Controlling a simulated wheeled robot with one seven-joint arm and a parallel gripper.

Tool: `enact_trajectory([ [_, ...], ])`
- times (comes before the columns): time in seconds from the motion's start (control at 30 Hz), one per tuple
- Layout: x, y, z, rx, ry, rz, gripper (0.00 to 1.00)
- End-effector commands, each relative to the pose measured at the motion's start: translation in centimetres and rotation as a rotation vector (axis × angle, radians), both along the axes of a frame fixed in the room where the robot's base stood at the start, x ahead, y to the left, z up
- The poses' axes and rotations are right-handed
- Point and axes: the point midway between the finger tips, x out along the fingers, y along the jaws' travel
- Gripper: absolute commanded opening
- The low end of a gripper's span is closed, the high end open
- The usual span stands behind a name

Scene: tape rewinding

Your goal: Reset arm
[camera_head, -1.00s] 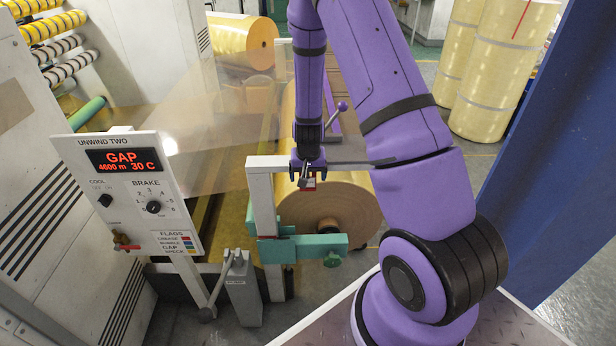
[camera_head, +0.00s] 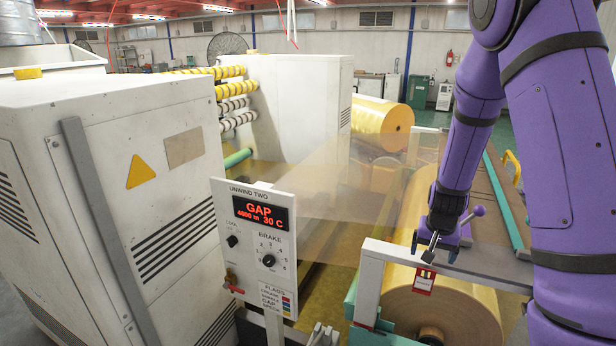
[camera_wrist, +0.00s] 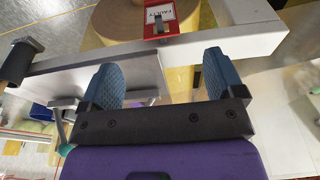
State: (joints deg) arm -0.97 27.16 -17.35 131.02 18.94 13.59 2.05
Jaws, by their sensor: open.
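My gripper (camera_head: 434,251) is above the light grey frame bar (camera_head: 480,265) at the front of the unwind stand in the head view. In the wrist view my gripper (camera_wrist: 160,75) has its two blue fingers spread wide with nothing between them. A red and white tag reading FAULTY (camera_wrist: 160,17) is on the frame bar just beyond the fingers, and they do not touch it. The tag also shows in the head view (camera_head: 424,281) below the gripper.
The control panel (camera_head: 258,245) reads GAP, 4600 m, 30 C. Film (camera_head: 340,180) runs above the stand. A white machine cabinet (camera_head: 150,180) stands left. Another yellow roll (camera_head: 380,118) is behind.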

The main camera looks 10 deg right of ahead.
Motion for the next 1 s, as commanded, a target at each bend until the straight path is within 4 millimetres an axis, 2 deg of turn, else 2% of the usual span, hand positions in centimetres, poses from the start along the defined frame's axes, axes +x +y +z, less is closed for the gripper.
enact_trajectory([
  [0.17, -0.2, 1.3, 3.1, 0.026, -0.029, 0.037, 0.88],
  [0.47, -3.0, 5.3, 12.3, 0.085, -0.099, 0.166, 0.88],
  [0.7, -6.8, 7.9, 18.7, 0.097, -0.150, 0.277, 0.88],
  [1.0, -13.2, 10.4, 25.0, 0.068, -0.205, 0.412, 0.88],
])
